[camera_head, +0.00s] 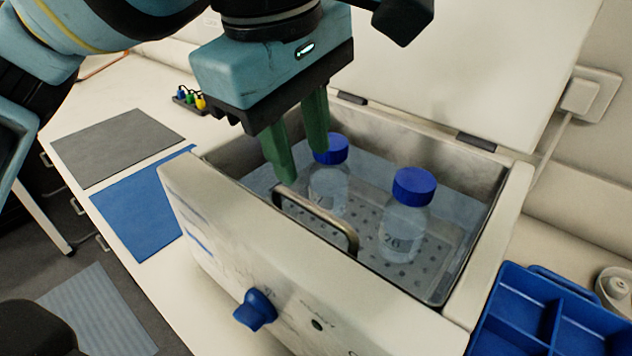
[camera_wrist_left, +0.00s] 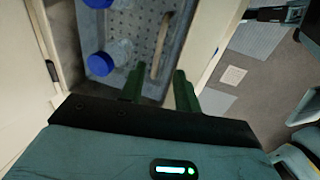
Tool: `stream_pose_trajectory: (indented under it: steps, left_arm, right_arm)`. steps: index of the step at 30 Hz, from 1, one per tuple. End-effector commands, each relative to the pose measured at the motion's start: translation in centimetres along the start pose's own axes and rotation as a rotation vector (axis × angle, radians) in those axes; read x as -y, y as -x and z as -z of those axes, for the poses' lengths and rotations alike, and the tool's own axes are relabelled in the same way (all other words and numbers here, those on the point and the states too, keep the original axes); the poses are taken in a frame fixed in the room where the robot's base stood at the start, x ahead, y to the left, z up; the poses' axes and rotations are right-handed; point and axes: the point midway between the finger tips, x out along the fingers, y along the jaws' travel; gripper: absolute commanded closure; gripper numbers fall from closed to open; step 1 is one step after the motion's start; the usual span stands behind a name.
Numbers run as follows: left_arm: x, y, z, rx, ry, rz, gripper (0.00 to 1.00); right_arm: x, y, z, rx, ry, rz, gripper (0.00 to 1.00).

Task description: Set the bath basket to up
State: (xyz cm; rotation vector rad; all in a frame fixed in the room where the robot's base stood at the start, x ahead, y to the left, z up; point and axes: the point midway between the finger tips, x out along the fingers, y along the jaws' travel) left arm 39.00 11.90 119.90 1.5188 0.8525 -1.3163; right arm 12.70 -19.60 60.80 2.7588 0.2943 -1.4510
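The bath basket (camera_head: 365,240) is a perforated metal tray inside the open water bath (camera_head: 250,245). Its curved metal handle (camera_head: 318,218) rises near the bath's front wall. Two clear bottles with blue caps stand in the basket, one at the left (camera_head: 328,185) and one at the right (camera_head: 405,225). My left gripper (camera_head: 303,165) points down above the left end of the handle, with its green fingers apart and nothing between them. In the left wrist view the handle (camera_wrist_left: 159,48) lies ahead of the gap between the fingers (camera_wrist_left: 159,86). My right gripper is not in view.
The bath lid (camera_head: 470,60) stands open behind the bath. A blue knob (camera_head: 255,310) sticks out of the bath's front. A blue divided tray (camera_head: 535,310) is at the right. Grey (camera_head: 115,145) and blue (camera_head: 140,205) mats lie at the left.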

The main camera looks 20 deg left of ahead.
Motion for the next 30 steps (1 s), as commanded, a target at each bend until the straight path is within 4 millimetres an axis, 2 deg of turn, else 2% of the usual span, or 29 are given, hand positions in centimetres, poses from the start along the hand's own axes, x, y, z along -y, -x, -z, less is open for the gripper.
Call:
stream_pose_trajectory:
  steps: [15, 21, 28, 30]
  left_arm:
    - [0.0, -6.7, 0.0, 0.001, 0.001, 0.003, 0.68]
    - [0.0, -7.6, 0.0, 0.002, 0.001, 0.002, 0.68]
    - [0.0, -7.6, 0.0, 0.002, 0.001, 0.001, 0.68]
    - [0.0, -7.6, 0.0, 0.002, 0.001, 0.001, 0.77]
  right_arm:
    - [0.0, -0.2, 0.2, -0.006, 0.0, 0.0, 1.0]
    - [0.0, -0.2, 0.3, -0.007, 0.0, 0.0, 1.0]
    - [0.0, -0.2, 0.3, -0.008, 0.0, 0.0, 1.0]
    - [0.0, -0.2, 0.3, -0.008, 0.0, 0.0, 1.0]
